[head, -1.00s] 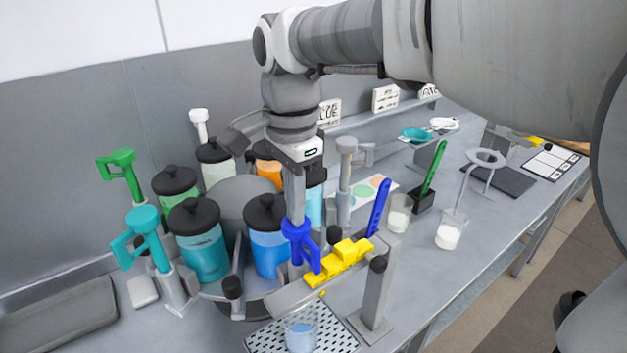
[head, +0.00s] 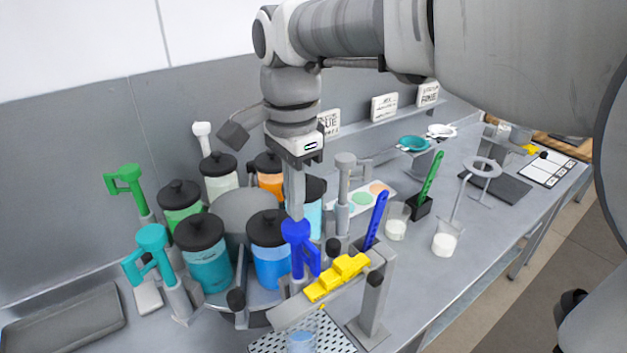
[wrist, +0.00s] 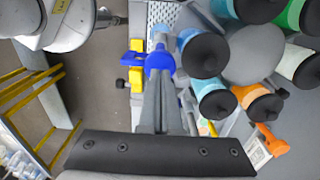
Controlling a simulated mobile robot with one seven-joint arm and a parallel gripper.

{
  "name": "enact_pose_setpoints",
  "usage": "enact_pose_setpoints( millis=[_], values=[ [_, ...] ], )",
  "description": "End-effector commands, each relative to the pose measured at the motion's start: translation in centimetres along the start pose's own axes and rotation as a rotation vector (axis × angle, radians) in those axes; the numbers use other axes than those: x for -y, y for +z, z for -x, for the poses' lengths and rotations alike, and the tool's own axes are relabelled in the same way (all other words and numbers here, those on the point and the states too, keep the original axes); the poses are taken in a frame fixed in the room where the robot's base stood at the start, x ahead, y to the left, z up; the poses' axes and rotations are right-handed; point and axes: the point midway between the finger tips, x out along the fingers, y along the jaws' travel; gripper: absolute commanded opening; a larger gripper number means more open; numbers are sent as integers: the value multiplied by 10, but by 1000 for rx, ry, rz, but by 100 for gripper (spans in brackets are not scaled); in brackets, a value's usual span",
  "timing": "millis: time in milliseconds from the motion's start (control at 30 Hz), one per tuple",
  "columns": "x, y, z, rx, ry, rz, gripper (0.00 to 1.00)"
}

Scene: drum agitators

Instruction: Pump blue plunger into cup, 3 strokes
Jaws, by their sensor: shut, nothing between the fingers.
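The blue plunger (head: 297,233) stands upright on its pump in front of the blue jar (head: 270,258). It also shows in the wrist view (wrist: 159,62). My gripper (head: 296,214) is shut and empty. It points down with its fingertips right at the top of the blue plunger; I cannot tell whether they touch. In the wrist view the closed fingers (wrist: 160,82) end over the plunger's head. A clear cup (head: 302,341) with pale blue liquid stands on the perforated drip tray (head: 262,343) below, cut by the bottom edge. It shows partly in the wrist view.
A yellow stepped block (head: 338,277) sits on a grey bar just right of the plunger. Teal (head: 153,243) and green (head: 126,182) plungers stand at the left beside lidded jars. Cups of white content (head: 396,226) stand right, and the bench there has free room.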

Motion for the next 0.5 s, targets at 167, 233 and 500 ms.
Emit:
enact_pose_setpoints(
  millis=[167, 233, 500],
  values=[
    [0, 0, 0, 0, -1, 0, 0],
    [0, 0, 0, 0, -1, 0, 0],
    [0, 0, 16, 0, -1, 0, 0]
  ],
)
